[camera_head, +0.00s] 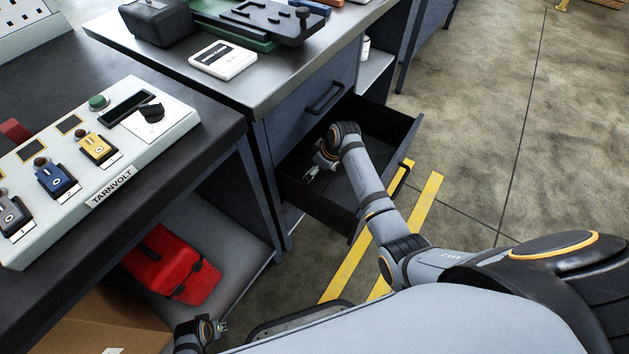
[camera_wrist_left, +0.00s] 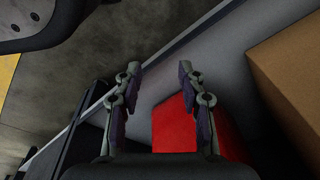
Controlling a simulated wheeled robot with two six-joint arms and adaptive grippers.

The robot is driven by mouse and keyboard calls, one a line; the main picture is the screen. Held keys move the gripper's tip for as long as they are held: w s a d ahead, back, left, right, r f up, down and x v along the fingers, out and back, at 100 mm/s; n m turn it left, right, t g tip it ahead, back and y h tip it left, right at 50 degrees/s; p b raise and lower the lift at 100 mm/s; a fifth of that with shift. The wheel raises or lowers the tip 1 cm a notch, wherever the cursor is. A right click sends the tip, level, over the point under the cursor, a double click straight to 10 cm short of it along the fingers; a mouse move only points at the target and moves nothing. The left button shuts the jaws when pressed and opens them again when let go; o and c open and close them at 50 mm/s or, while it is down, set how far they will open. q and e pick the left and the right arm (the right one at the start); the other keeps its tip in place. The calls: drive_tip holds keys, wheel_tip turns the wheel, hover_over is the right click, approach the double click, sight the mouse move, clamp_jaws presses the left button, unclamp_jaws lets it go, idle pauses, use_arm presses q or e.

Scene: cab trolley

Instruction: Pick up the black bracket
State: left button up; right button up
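I cannot make out a black bracket for certain in either view. The open drawer (camera_head: 326,207) under the grey-topped bench has a dark interior. My right arm reaches into it, and my right gripper (camera_head: 311,174) is low inside, near the drawer's left side. Its fingers are small and dark here, so whether they hold anything cannot be told. My left gripper (camera_head: 222,327) is at the bottom of the head view, beside the lower shelf. In the left wrist view my left gripper (camera_wrist_left: 158,72) is open, with nothing between its fingers.
A red case (camera_head: 172,266) lies on the lower shelf (camera_head: 240,234), near a cardboard box (camera_head: 98,325). A control panel (camera_head: 110,150) stands on the left bench. A white box (camera_head: 223,60) and a black fixture (camera_head: 262,17) are on the drawer bench. Floor at right is clear.

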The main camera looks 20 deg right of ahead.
sight(312, 180)
drive_tip(key=b+x, duration=0.1)
drive_tip(key=x, duration=0.2)
drive_tip(key=shift+a+f, duration=0.1)
drive_tip(key=shift+f, duration=0.25)
use_arm(q)
drive_tip(key=r, duration=0.1)
drive_tip(key=w+r, duration=0.1)
drive_tip(key=w+d+r, duration=0.1)
drive_tip(key=shift+r, duration=0.3)
use_arm(e)
drive_tip(key=c, duration=1.5)
drive_tip(key=shift+o, duration=0.2)
drive_tip(key=shift+r, duration=0.15)
